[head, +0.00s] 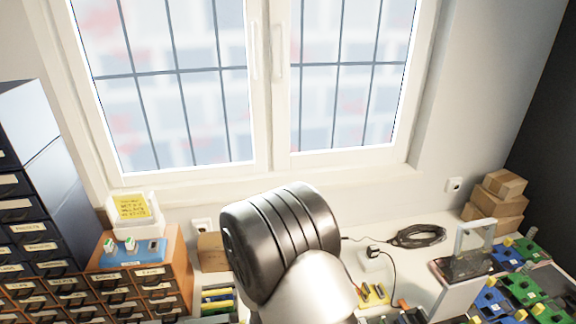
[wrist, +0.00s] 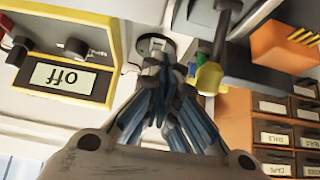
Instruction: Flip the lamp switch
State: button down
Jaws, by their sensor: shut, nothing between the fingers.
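My gripper (wrist: 165,85) is shut and empty in the wrist view, its blue-padded fingers drawn together. In the head view my dark arm section covers the middle of the bench, and the fingers are hidden. A yellow-edged box (wrist: 98,30) stands left of the fingers in the wrist view. No lamp is clearly recognisable.
Orange drawers (wrist: 285,108) stand right of the gripper; the orange cabinet (head: 178,275) is at left in the head view.

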jog(key=s+d+r+m+g, duration=0.1)
jog(key=d+r, duration=0.3)
jog(key=r, duration=0.6)
jog(key=d+r, duration=0.3)
jog(key=r, duration=0.6)
jog(key=s+d+r, duration=0.3)
jog(key=s+d, duration=0.1)
jog(key=s, duration=0.3)
jog(key=s+d+r+g+h+b, duration=0.1)
jog(key=s+d+r, duration=0.3)
jog(key=s+d, duration=0.1)
jog(key=s+d+r+m+g, duration=0.1)
jog(key=s+d+r, duration=0.3)
jog(key=s, duration=0.4)
jog(key=shift+s+d+r+b, duration=0.15)
jog(key=shift+s+d+b, duration=0.2)
jog(key=shift+d, duration=0.1)
